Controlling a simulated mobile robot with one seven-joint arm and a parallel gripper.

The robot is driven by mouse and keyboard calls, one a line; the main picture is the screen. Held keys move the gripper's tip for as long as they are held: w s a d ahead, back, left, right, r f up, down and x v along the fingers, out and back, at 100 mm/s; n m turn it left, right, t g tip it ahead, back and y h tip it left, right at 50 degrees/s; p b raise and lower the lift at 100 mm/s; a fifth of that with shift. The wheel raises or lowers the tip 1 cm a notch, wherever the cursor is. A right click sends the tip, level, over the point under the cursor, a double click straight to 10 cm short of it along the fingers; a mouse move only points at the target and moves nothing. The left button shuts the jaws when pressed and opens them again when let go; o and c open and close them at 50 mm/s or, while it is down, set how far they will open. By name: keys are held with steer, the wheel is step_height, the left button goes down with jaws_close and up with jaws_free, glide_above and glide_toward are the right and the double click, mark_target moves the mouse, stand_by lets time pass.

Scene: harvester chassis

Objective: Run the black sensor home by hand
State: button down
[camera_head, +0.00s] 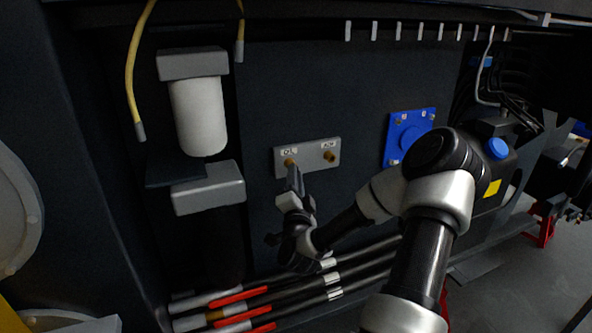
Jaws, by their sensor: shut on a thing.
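A grey plate (312,157) on the dark chassis panel carries two brass ports. The left port (290,162) has a label that seems to read OIL; the right port (330,156) has a label too small to read surely, and stands bare. My gripper (294,182) points up at the plate, just below the left port. It is shut on a small dark piece, taken as the black sensor, at the left port's lower side. The fingers hide most of it, and I cannot tell whether it is seated in the port or only touching it.
A white filter (198,115) between grey blocks stands to the left, with a yellow cable (131,70) beside it. A blue flange (409,137) is to the right, behind my arm. Black hoses with red sleeves (240,296) run below my gripper. A black tank with a blue cap (497,148) is further right.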

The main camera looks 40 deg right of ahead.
steer(key=c, duration=1.6)
jaws_free()
steer(key=shift+c, duration=1.1)
steer(key=shift+s+a, duration=0.25)
steer(key=shift+s, duration=0.8)
